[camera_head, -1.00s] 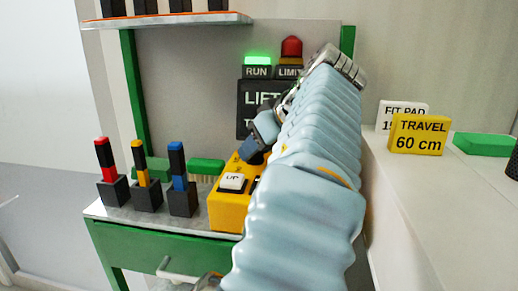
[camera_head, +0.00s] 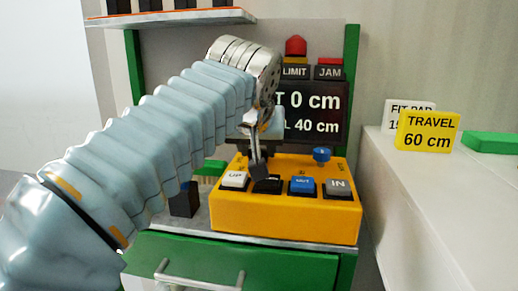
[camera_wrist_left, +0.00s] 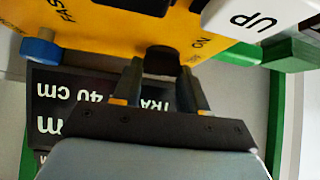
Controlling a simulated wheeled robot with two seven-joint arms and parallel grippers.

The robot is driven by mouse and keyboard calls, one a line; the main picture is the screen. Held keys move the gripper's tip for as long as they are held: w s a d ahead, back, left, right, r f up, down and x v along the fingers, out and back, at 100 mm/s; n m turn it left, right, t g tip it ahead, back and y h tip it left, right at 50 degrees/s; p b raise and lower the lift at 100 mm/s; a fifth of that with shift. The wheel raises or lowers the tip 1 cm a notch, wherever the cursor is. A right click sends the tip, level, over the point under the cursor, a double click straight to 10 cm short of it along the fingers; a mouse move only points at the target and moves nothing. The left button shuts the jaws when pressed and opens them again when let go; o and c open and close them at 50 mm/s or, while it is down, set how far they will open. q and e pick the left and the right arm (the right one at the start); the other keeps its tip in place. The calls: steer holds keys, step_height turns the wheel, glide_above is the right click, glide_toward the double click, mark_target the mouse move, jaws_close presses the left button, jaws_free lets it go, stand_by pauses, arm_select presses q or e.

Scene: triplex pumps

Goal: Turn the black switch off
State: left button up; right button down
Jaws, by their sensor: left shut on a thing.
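The yellow control box (camera_head: 285,222) stands on the bench in the head view, with its buttons on the top face. My left gripper (camera_head: 259,168) reaches down to the back left part of the box. In the left wrist view, which shows the box upside down, my left gripper (camera_wrist_left: 162,75) has its two fingers on either side of the dark switch (camera_wrist_left: 161,58), beside the ON label, and is shut on it. In the head view the fingers and wrist hide the switch. My right gripper is in neither view.
A blue knob (camera_head: 321,155) stands at the back right. The display (camera_head: 313,112) reads 0 cm and 40 cm behind.

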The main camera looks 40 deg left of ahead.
arm_select(q)
steer(key=shift+m+h, duration=0.4)
steer(key=shift+m, duration=0.1)
steer(key=o, duration=0.8)
steer(key=p+v, duration=0.2)
steer(key=v, duration=1.2)
steer(key=shift+s+f, duration=0.15)
steer(key=shift+f, duration=0.05)
